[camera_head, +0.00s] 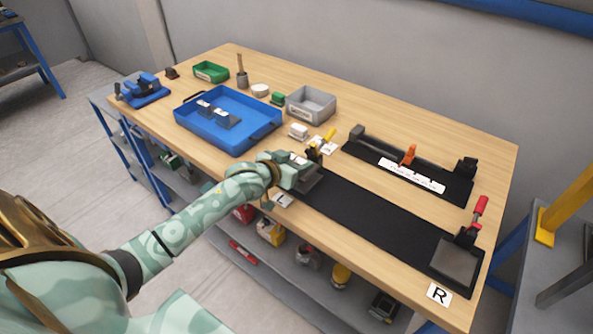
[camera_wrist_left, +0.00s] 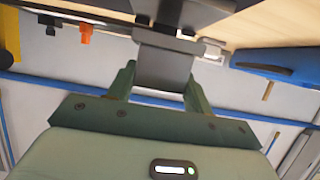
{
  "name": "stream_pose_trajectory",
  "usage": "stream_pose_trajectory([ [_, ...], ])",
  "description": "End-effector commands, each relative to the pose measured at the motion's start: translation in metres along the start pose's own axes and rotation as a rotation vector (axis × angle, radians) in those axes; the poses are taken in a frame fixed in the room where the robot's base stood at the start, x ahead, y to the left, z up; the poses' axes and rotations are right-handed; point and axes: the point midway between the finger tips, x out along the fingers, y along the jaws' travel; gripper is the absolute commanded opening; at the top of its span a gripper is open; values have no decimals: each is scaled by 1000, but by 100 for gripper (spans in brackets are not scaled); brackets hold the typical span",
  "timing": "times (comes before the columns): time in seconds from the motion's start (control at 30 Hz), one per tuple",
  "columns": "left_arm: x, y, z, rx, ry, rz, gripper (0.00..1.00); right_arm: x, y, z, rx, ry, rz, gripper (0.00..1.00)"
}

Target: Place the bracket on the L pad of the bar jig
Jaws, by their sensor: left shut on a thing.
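The bar jig (camera_head: 375,220) is a long black plate along the table's front edge. Its R pad (camera_head: 458,262) is a bare grey square at the right end, near a red-handled clamp. At the left end, near the L label (camera_head: 282,200), my left gripper (camera_head: 305,179) is over the L pad area, beside a yellow-handled clamp (camera_head: 322,146). In the left wrist view the left gripper (camera_wrist_left: 160,88) is shut on the bracket (camera_wrist_left: 163,68), a dark grey piece between its fingers. The gripper and bracket hide the L pad, and whether they touch cannot be told. My right gripper is not in view.
A blue tray (camera_head: 262,140) with dark labelled parts stands left of the jig. A grey bin (camera_head: 328,106), a green bin (camera_head: 211,68) and a blue vise (camera_head: 145,91) are farther back. A second black fixture (camera_head: 452,190) with an orange clamp stands behind the jig.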

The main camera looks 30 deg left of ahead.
Motion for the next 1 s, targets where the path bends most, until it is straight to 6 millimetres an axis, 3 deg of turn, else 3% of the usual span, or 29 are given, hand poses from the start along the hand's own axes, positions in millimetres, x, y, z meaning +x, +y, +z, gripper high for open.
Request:
stream_pose_trajectory([
  [0.1,8,0,22,0,-4,0,13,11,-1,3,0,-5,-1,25],
  [0.47,9,1,24,0,-1,1,13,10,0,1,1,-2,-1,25],
  [0.5,9,1,25,0,-4,1,56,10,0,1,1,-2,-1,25],
  [0.57,9,1,25,0,-3,1,73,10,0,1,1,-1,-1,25],
  [0.87,8,1,24,1,-3,1,73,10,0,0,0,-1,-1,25],
  [1.0,-7,1,22,0,-5,0,73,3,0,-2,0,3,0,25],
])
